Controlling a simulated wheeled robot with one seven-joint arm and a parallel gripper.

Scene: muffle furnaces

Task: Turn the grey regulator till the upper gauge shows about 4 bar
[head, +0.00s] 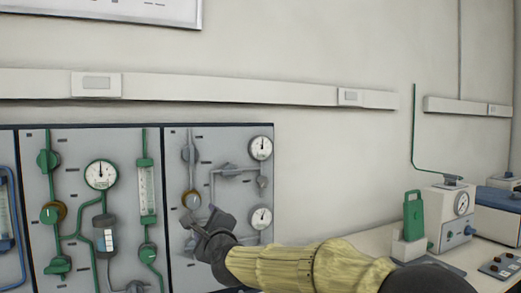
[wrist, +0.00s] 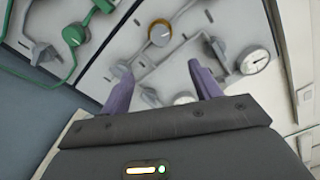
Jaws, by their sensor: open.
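The grey panel (head: 222,190) on the right of the wall board carries a grey knob with a brass-coloured ring (head: 191,200), which looks like the grey regulator. It also shows in the wrist view (wrist: 160,34), beyond my fingertips. The upper gauge (head: 261,148) is at the panel's top right; its needle points roughly upward, but its numbers are too small to read. My gripper (head: 205,220) is open and empty, in front of the panel, just below and right of the knob in the head view. In the wrist view, my fingers (wrist: 158,70) are apart with nothing between them.
A lower gauge (head: 260,218) sits below the upper one. Grey valve handles (head: 228,172) and pipes stand out from the panel. A green-piped panel (head: 80,200) adjoins on the left. A bench (head: 380,242) with devices stands at the right.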

